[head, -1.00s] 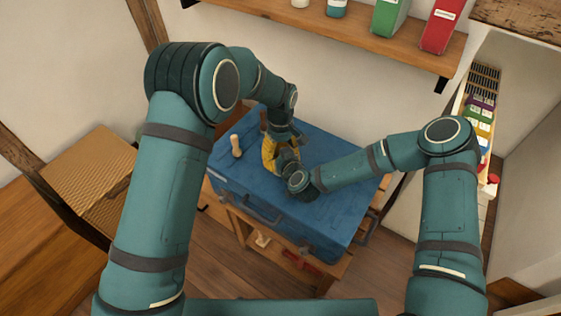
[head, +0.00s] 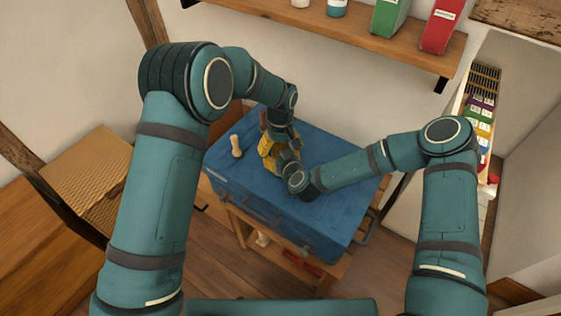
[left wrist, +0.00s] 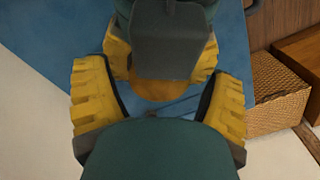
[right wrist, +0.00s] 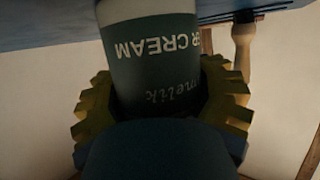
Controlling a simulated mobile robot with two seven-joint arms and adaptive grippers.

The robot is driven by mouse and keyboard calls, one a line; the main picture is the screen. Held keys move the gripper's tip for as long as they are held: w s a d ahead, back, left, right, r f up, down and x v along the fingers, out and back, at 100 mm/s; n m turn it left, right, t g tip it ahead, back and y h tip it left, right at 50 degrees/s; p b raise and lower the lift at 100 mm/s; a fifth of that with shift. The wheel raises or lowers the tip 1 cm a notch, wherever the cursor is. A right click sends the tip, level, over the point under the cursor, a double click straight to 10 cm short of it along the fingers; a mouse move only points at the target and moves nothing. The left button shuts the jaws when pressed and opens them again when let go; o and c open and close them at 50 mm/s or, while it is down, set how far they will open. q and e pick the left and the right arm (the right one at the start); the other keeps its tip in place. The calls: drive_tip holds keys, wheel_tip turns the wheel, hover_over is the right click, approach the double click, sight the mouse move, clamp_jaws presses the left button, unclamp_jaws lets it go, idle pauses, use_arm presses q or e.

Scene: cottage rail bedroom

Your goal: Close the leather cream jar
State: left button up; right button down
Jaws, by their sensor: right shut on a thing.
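The leather cream jar (right wrist: 155,62) has a white and dark green label with pale lettering. In the right wrist view it stands between the yellow fingers of my right gripper (right wrist: 163,105), which is shut on it. In the left wrist view a round orange-brown surface (left wrist: 160,90) shows beside the right gripper's fingers; I cannot tell whether it is a lid or the jar's open top. My left gripper (left wrist: 160,105) has its yellow fingers spread on both sides of it, with gaps visible. In the head view my left gripper (head: 272,153) is over the blue chest, and the jar is hidden.
The blue chest (head: 235,180) lies on a wooden stand under my grippers. A small wooden-handled tool (head: 237,146) stands on it at the left. A wall shelf (head: 350,38) holds bottles and binders behind. A woven box (head: 88,170) is at left.

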use_arm(q)
drive_tip(key=shift+r, duration=2.25)
drive_tip(key=shift+o, duration=0.2)
drive_tip(key=shift+r+m, duration=0.6)
drive_tip(key=shift+r, duration=1.15)
drive_tip(key=shift+f, duration=4.05)
